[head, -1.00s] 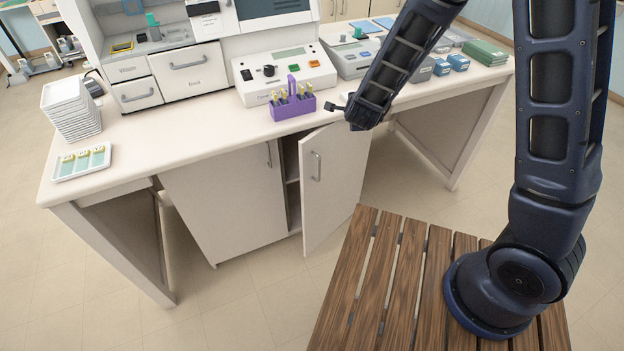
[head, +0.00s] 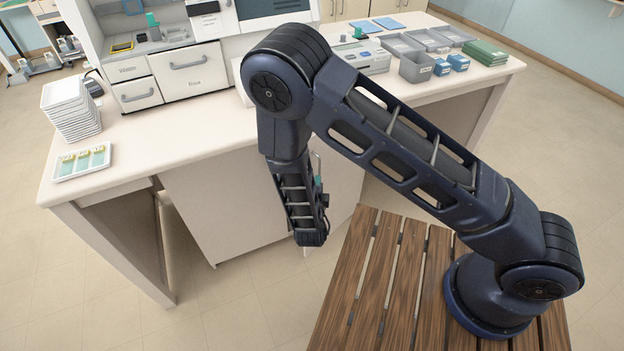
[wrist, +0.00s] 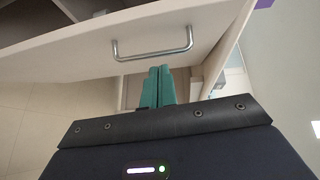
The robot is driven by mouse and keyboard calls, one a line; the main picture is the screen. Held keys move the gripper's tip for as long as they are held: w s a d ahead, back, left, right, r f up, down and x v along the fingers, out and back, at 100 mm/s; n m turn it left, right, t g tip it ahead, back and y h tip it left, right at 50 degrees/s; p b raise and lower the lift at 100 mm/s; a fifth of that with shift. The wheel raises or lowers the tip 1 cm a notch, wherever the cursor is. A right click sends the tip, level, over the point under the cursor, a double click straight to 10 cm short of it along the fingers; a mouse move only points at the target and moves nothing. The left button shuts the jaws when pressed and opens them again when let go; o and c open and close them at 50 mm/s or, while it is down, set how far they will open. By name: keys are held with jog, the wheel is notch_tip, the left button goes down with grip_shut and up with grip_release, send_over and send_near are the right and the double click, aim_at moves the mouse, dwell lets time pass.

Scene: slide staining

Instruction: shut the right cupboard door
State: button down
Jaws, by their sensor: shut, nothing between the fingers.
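The right cupboard door (head: 346,178) is a pale panel under the bench, standing ajar and largely hidden by my arm in the head view. In the wrist view the door (wrist: 215,25) crosses the upper part, with its metal handle (wrist: 152,52) in the middle. In the head view my arm hangs down in front of the cupboard and only a bit of teal shows by the door.
The left cupboard door (head: 215,205) is closed. The bench top (head: 150,150) carries a slide tray (head: 82,163), stacked white trays (head: 70,112), grey bins (head: 417,68) and blue boxes (head: 458,63). A slatted wooden platform (head: 365,290) lies under my arm's base. The floor before the cupboard is clear.

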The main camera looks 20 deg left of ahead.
jog(key=s+f+n+y, duration=0.1)
jog(key=s+f+y, duration=0.1)
jog(key=s+f, duration=0.25)
jog(key=x, duration=1)
jog(key=shift+w+a, duration=0.25)
